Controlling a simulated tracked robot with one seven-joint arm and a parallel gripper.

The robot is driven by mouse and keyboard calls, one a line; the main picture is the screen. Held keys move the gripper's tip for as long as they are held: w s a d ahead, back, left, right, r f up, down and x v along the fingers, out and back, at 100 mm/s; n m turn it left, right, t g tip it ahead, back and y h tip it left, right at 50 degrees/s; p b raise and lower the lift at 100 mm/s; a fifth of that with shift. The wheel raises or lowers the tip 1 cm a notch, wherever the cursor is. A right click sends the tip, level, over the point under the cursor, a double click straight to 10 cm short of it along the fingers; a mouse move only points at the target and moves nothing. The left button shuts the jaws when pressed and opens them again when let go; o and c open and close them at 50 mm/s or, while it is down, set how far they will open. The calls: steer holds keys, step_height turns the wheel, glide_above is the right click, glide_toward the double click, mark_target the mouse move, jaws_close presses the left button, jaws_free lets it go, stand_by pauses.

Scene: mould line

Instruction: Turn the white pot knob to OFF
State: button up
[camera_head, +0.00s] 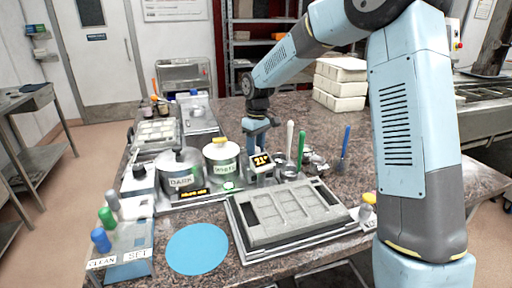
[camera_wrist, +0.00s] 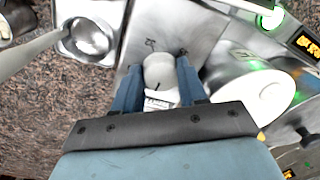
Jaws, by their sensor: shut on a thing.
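The white pot (camera_head: 222,162), labelled WHITE, stands in a metal melter unit beside the dark pot (camera_head: 178,170). Part of a white pot (camera_wrist: 262,97) also shows at the right in the wrist view. My gripper (camera_head: 262,146) reaches down behind the display reading about 21. In the wrist view my gripper (camera_wrist: 158,75) has its two blue fingers shut on a pale round knob (camera_wrist: 160,68) on a metal panel. A dark mark shows on the knob's near side. Small dark lettering stands on the panel beyond it, too blurred to read. In the head view the knob is hidden.
A grey mould (camera_head: 290,214) lies on a tray in front. White, green and blue-handled tools (camera_head: 301,148) stand right of my gripper. A blue disc (camera_head: 197,249) lies at the front. A metal cup (camera_wrist: 90,38) sits left of the knob.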

steer(key=shift+d+n, duration=0.1)
steer(key=shift+n, duration=0.2)
steer(key=o, duration=1.1)
steer(key=shift+c, duration=0.2)
step_height(320, 180, up, 14)
steer(key=shift+w+d+f, duration=0.15)
steer(key=shift+w+d, duration=0.05)
steer(key=shift+w, duration=0.15)
